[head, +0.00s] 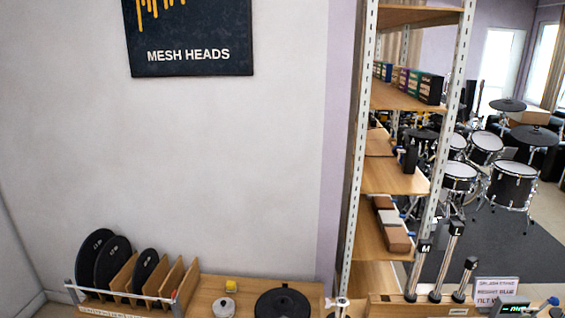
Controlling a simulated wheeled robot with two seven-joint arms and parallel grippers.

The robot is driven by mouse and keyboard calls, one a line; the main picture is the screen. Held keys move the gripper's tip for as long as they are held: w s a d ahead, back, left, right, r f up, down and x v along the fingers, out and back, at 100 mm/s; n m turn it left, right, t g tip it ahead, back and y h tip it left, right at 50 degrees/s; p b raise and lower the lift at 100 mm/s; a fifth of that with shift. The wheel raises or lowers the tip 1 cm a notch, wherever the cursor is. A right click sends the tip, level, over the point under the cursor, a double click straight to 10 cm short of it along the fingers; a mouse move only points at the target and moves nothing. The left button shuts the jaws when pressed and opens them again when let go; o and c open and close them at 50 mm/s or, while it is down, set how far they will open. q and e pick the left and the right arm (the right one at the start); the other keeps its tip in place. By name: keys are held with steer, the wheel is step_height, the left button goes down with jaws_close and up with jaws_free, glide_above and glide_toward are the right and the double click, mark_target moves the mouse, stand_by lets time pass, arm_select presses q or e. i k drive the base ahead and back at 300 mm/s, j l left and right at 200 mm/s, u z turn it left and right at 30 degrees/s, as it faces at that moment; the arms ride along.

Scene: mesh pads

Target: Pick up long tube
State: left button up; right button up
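Three silver tubes with black ends stand in a wooden holder (385,309) at the lower right. The longest tube (446,262) is the middle one, leaning slightly right, with a black cap on top. A shorter tube (417,275) with a cap marked M stands to its left. The shortest tube (466,280) stands to its right. Neither of my grippers can be made out in the head view.
A rack of black round pads (96,258) stands at the lower left. A small white jar (231,286) and a black disc (283,303) are on the wooden table. A tall shelf (398,178) rises behind the tubes. A printed sign (497,291) stands right of them.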

mark_target(457, 228)
steer(key=l+z, duration=0.2)
steer(key=z, duration=1)
steer(key=k+l+u, duration=0.25)
steer(key=l, duration=0.2)
steer(key=k+l+u, duration=0.25)
steer(key=l, duration=0.15)
steer(key=i, duration=0.1)
